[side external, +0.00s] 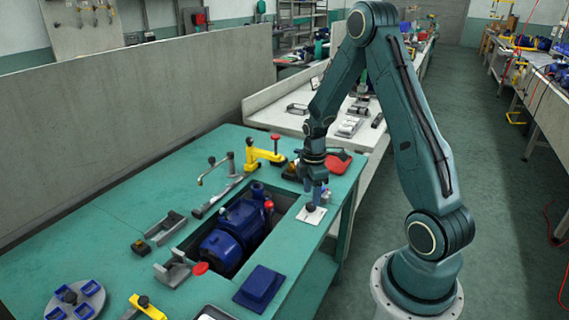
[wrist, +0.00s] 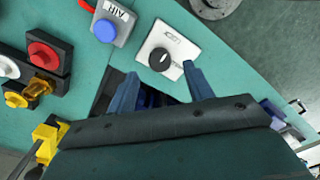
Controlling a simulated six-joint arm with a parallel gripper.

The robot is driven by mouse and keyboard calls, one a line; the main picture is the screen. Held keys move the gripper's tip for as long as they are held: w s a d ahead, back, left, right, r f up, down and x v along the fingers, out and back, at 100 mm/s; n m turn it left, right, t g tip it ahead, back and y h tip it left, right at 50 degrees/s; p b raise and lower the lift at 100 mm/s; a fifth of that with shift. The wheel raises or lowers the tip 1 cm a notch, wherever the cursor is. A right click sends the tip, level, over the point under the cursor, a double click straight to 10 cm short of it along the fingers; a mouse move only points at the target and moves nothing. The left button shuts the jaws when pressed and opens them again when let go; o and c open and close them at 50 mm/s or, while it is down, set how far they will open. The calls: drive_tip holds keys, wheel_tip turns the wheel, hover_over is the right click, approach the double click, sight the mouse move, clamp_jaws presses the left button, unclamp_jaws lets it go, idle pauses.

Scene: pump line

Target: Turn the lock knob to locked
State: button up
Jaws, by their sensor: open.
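The lock knob (wrist: 160,60) is a round black knob with a light mark on it, on a white plate (wrist: 180,38) with small lettering. In the side view the plate (side external: 312,216) lies on the green bench near its right edge, with the knob (side external: 311,207) on it. My gripper (wrist: 159,70) is open and empty. Its blue fingers appear on either side of the knob in the wrist view, without visible contact. In the side view my gripper (side external: 317,195) hangs just above the plate. I cannot tell which position the knob's mark points to.
A grey box with a blue button (wrist: 105,30) is beside the plate, near red and yellow buttons (wrist: 42,55). A blue pump (side external: 235,230) sits in the bench recess to the left. A yellow clamp (side external: 262,154) stands behind. A dark blue block (side external: 260,287) lies in front.

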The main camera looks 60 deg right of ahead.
sight(310, 205)
wheel_tip(310, 205, up, 10)
idle(0.5)
drive_tip(key=s+a+r+m+t, duration=0.2)
drive_tip(key=s+a+r+m, duration=0.15)
drive_tip(key=a+r, duration=0.9)
drive_tip(key=s+a+r+m+t, duration=0.3)
drive_tip(key=s+a+m, duration=0.2)
drive_tip(key=s+a, duration=0.5)
drive_tip(key=shift+s+a+r+m+t, duration=0.15)
drive_tip(key=shift+s+r+m+t, duration=0.2)
drive_tip(key=shift+s+r, duration=0.1)
